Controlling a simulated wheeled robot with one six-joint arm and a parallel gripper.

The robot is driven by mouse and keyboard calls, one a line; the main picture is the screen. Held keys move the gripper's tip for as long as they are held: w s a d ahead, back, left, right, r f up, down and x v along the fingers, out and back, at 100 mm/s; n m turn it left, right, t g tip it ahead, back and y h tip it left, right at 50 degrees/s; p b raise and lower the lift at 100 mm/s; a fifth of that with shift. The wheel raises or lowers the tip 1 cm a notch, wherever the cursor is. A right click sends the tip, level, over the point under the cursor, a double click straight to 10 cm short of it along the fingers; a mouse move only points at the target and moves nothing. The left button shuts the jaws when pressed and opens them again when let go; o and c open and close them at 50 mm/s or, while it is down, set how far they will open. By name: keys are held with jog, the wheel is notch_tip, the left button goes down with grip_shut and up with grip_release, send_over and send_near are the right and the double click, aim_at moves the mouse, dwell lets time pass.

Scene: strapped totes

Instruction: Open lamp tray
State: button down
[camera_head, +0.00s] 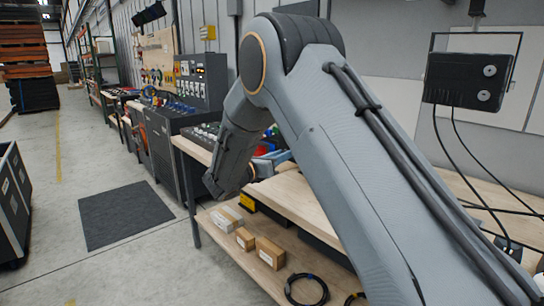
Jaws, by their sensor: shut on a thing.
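My arm fills the middle and right of the head view. It rises from the lower right, bends at the elbow near the top, and its far links come down over the left end of a wooden workbench (290,190). My gripper's fingers do not show; they are hidden behind the arm's links or out of sight. What they hold cannot be seen. Red, blue and green objects (268,148) show partly behind the arm on the bench. I cannot make out a lamp tray or any strap among them.
Cardboard boxes (268,253) and a coiled black cable (306,290) lie on the lower shelf. A black box with hanging cables (468,80) is on the right wall. A dark mat (125,213) and open floor lie left, beside a black case (12,205).

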jog(key=c, duration=1.5)
grip_release()
jog(key=shift+o, duration=0.2)
jog(key=shift+a, duration=0.1)
jog(key=b+v, duration=0.2)
jog(key=v, duration=0.5)
jog(key=shift+s+a, duration=0.15)
jog(key=shift+s, duration=0.15)
